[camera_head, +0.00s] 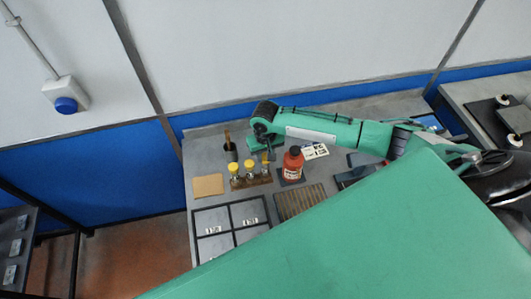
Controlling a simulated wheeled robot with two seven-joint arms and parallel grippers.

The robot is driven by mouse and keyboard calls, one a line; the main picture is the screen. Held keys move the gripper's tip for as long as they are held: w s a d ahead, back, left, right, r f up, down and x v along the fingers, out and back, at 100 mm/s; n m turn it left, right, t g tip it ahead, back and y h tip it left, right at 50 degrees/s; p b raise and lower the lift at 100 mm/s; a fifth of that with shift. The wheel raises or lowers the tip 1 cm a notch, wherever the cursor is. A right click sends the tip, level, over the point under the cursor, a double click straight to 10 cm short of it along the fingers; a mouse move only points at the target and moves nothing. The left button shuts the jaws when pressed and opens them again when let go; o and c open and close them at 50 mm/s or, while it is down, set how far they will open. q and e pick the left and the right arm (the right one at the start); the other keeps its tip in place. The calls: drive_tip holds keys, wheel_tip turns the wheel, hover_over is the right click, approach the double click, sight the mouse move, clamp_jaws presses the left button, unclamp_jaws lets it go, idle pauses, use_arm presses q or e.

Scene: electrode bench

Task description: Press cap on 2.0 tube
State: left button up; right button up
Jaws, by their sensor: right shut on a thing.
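A small brown rack (252,182) on the bench holds three upright tubes in a row. The left tube (235,180) and middle tube (249,175) each have a yellow cap on top. The right tube (267,169) is partly hidden, with a yellow cap (266,158) at its top. My right gripper (265,151) points down over this right tube, its fingers closed at the cap. Whether the cap is seated is too small to tell. The tube labels cannot be read. My left gripper is out of view.
A red bottle (292,166) with a black cap stands right of the rack. A dark cup with a brown stick (227,138) stands behind it. A tan pad (208,185) lies left. A divided tray (231,202) and a ribbed mat (296,203) lie in front.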

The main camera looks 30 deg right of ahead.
idle(0.3)
drive_tip(key=o, duration=1.5)
drive_tip(key=shift+r+p, duration=0.9)
drive_tip(key=shift+r, duration=2.65)
clamp_jaws()
